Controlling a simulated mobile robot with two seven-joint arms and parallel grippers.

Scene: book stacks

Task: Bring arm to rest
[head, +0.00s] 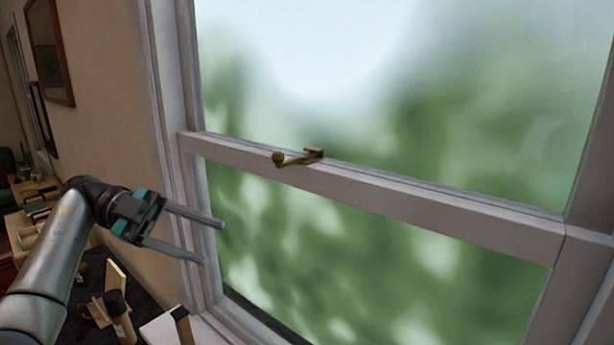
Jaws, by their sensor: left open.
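My left gripper (213,243) comes in from the lower left in the head view. Its two long grey fingers are apart with nothing between them, and they point right, in front of the window frame's left side. My left arm is bent at the wrist and raised above the dark surface below. My right gripper is not in view.
A large window (400,205) with a pale frame and a brass latch (300,157) fills the right. Below the gripper, a dark surface (88,278) holds a brown cylindrical object (118,312) and books. More books lie at the far left. Framed pictures (50,50) hang on the wall.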

